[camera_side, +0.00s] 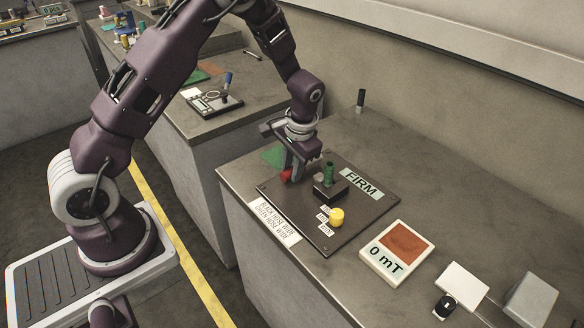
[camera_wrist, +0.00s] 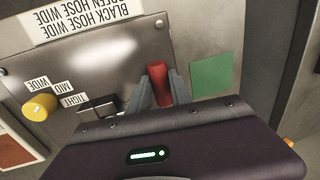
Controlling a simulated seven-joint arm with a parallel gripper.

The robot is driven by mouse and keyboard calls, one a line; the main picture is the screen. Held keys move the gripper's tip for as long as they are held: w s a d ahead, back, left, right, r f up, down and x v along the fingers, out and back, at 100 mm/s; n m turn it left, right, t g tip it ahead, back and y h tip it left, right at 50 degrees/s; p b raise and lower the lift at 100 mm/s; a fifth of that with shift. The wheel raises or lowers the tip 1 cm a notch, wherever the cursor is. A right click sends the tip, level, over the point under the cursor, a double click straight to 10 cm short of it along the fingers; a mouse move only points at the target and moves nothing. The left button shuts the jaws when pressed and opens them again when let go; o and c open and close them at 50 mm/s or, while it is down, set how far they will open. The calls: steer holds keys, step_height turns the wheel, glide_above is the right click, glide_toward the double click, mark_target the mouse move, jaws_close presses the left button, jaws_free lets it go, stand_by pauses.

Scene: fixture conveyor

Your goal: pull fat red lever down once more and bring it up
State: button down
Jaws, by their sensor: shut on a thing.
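The fat red lever (camera_side: 286,175) is at the far left part of the dark fixture plate (camera_side: 374,206), mostly hidden by my gripper in the side view. In the wrist view, the red lever (camera_wrist: 157,82) stands between the two grey fingers. My gripper (camera_side: 293,168) is shut on the red lever, and it also shows in the wrist view (camera_wrist: 158,88). I cannot tell whether the lever is up or down.
A display (camera_side: 397,252) reads 0 mT. A green square (camera_side: 272,157) lies behind.

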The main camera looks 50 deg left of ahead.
mark_target(291, 168)
steer(key=shift+w+r, duration=0.1)
steer(key=shift+r, duration=0.05)
steer(key=r+g, duration=0.1)
steer(key=w+r+g, duration=0.1)
steer(key=g, duration=0.1)
steer(key=shift+r, duration=0.25)
steer(key=shift+w+r+m+g, duration=0.15)
steer(key=shift+w+r+g, duration=0.25)
steer(key=shift+r+g, duration=0.4)
steer(key=shift+w+r+m+g, duration=0.15)
steer(key=shift+w+r+g, duration=0.25)
steer(key=shift+g, duration=0.6)
steer(key=shift+r, duration=0.1)
steer(key=c, duration=1.2)
jaws_free()
steer(key=shift+o, duration=0.2)
